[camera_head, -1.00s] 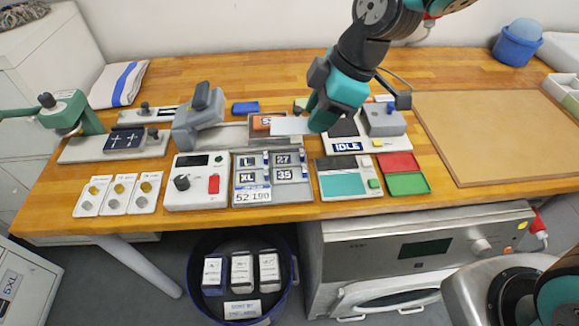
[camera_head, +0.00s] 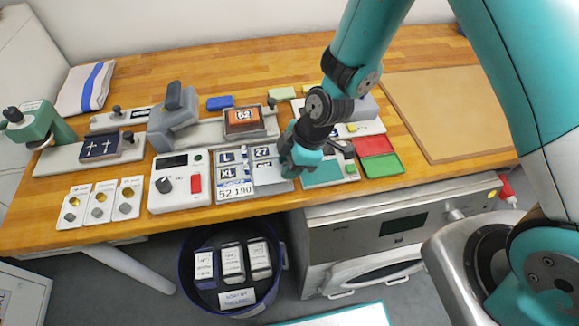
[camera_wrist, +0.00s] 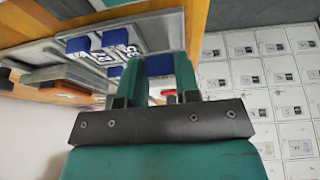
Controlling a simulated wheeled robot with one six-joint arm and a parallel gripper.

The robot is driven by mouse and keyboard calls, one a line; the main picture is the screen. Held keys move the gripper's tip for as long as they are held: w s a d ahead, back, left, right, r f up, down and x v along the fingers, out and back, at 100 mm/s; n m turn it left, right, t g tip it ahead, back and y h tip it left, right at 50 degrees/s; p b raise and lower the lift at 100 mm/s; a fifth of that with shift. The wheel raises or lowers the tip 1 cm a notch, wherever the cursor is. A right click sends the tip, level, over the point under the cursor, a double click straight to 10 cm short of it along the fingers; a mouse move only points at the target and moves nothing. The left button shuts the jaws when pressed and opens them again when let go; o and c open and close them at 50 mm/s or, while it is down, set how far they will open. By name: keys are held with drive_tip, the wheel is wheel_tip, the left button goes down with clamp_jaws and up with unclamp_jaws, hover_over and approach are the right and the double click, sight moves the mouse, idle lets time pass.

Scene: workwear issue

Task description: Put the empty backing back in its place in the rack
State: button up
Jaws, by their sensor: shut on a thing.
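The rack shows plates marked L, XL and 27, and a strip reading 52 190. In the wrist view a blue piece (camera_wrist: 160,65) shows between my fingers, close to numbered plates with blue tabs (camera_wrist: 115,38).
An orange patch marked 52 (camera_head: 243,117) sits in the press behind. A control box (camera_head: 180,184) stands left of the rack, a teal pad (camera_head: 322,174) and red and green trays (camera_head: 382,163) to the right. A bin (camera_head: 188,270) is below the table edge.

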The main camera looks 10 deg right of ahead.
wheel_tip(320, 180, down, 2)
drive_tip(key=shift+f, duration=0.25)
drive_tip(key=shift+f, duration=0.1)
drive_tip(key=shift+f+b, duration=0.4)
drive_tip(key=o, duration=0.8)
drive_tip(key=shift+c, duration=0.2)
drive_tip(key=shift+r, duration=0.1)
